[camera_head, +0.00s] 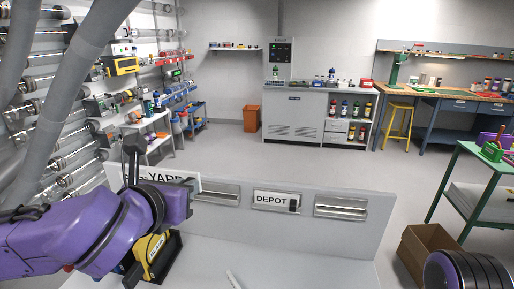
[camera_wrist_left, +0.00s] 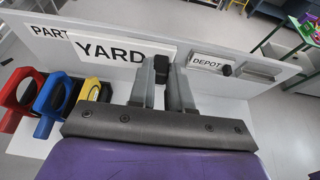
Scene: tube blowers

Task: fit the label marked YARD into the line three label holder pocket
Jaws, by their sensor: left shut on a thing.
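The white YARD label (camera_head: 170,178) is held upright by my left gripper (camera_head: 165,178), in front of the grey panel. In the left wrist view the fingers (camera_wrist_left: 163,75) are shut on the black knob at the right end of the YARD label (camera_wrist_left: 108,50). It overlaps the right end of a PART label (camera_wrist_left: 48,38) behind it. On the panel, an empty metal pocket (camera_head: 218,192) shows right of the gripper, then a pocket with a DEPOT label (camera_head: 272,201), then another empty pocket (camera_head: 340,207). Line numbers cannot be read. My right gripper is out of view.
A cardboard box (camera_head: 428,250) and a green-framed table (camera_head: 480,200) stand at the right.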

